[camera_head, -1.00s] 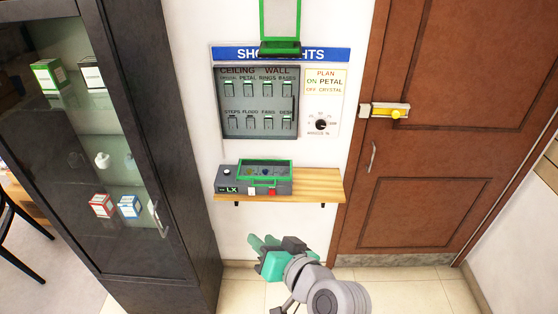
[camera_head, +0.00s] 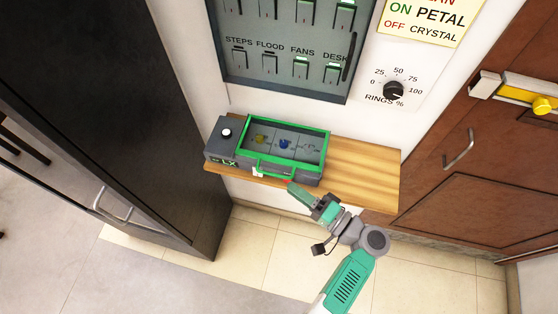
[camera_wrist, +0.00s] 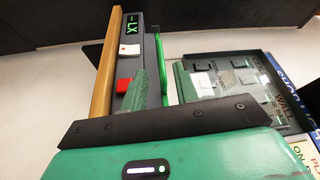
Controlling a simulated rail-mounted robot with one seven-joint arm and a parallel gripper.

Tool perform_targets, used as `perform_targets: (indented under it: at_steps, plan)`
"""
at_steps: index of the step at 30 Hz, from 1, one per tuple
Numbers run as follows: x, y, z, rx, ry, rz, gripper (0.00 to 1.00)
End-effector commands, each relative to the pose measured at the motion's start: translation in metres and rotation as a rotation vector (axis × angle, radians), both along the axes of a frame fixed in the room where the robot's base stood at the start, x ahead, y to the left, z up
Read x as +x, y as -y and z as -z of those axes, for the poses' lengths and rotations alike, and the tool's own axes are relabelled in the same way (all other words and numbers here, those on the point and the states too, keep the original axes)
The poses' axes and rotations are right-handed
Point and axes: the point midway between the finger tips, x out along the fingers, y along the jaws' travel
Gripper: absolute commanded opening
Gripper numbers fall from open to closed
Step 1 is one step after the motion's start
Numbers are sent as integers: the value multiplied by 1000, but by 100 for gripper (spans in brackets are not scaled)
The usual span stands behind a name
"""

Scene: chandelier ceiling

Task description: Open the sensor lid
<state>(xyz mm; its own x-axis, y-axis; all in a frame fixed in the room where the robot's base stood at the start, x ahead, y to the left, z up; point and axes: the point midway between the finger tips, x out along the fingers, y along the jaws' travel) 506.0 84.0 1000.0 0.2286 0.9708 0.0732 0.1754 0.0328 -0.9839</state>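The sensor is a dark grey box (camera_head: 222,140) marked LX on a wooden shelf. Its lid (camera_head: 326,146) is a clear panel in a green frame and lies closed on top, with a green handle (camera_head: 275,173) along the front edge. Colored pieces show through the panel. My gripper (camera_head: 293,188) is just in front of the box's right part, beside the handle's right end. In the wrist view my gripper (camera_wrist: 160,66) has its green fingers apart, with a green bar of the lid (camera_wrist: 162,75) seen between them. I cannot tell whether they touch it.
The shelf (camera_head: 365,175) is bare right of the box. A switch panel (camera_head: 290,80) and a dial (camera_head: 394,90) are on the wall above. A dark cabinet (camera_head: 130,110) stands left, and a brown door (camera_head: 480,190) with a yellow-knobbed latch is right.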

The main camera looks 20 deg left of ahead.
Motion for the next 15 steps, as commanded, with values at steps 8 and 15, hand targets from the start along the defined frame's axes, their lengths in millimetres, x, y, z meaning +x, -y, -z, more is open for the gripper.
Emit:
perform_targets:
  at_steps: [8, 15]
  plan:
    - [11, -50, -6, -2, 2, -5, 30]
    - [17, -71, -6, -3, 3, -1, 30]
